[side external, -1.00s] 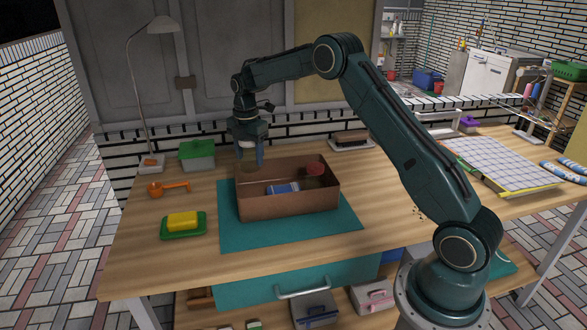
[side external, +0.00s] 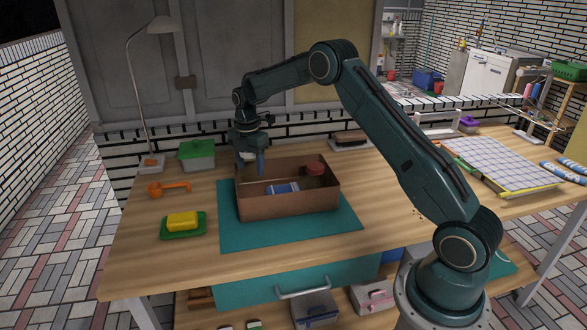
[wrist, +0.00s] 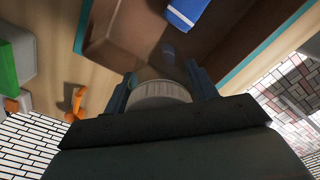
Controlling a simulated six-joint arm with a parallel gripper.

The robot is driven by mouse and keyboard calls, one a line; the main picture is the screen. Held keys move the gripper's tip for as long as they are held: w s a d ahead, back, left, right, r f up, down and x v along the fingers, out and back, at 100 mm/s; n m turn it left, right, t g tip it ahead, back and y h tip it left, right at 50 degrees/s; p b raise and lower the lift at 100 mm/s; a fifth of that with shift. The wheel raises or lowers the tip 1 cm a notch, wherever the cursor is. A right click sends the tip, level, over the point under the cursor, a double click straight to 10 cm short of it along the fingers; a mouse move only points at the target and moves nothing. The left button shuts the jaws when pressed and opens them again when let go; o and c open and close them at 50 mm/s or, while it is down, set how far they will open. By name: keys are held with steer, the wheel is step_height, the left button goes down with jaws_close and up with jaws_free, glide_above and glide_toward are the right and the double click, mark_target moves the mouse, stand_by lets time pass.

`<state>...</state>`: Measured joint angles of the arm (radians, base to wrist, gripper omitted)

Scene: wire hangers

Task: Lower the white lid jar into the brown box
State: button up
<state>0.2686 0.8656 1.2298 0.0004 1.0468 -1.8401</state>
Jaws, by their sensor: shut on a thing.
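The white lid jar (wrist: 160,93) shows in the wrist view, its pale ridged lid between the two fingers of my gripper (wrist: 163,90). My gripper (side external: 254,162) is shut on it. In the side view the gripper is over the far left corner of the brown box (side external: 290,208), with its fingertips at about rim height. Most of the jar is hidden there by the fingers and box. The box is open-topped and stands on a teal mat (side external: 250,238); it also shows in the wrist view (wrist: 120,30).
Inside the box lie a blue and white item (side external: 282,188) and a red-lidded jar (side external: 315,168) at the far right. Left of the box are a green-lidded container (side external: 196,153), an orange scoop (side external: 170,187) and a yellow block on a green dish (side external: 182,222).

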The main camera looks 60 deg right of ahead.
mark_target(251, 173)
steer(key=shift+f, duration=1.7)
steer(key=shift+f, duration=2.55)
stand_by(2.4)
steer(key=o, duration=1.2)
steer(key=shift+c, duration=0.2)
steer(key=shift+r, duration=0.1)
step_height(251, 173, up, 14)
steer(key=shift+f, duration=0.15)
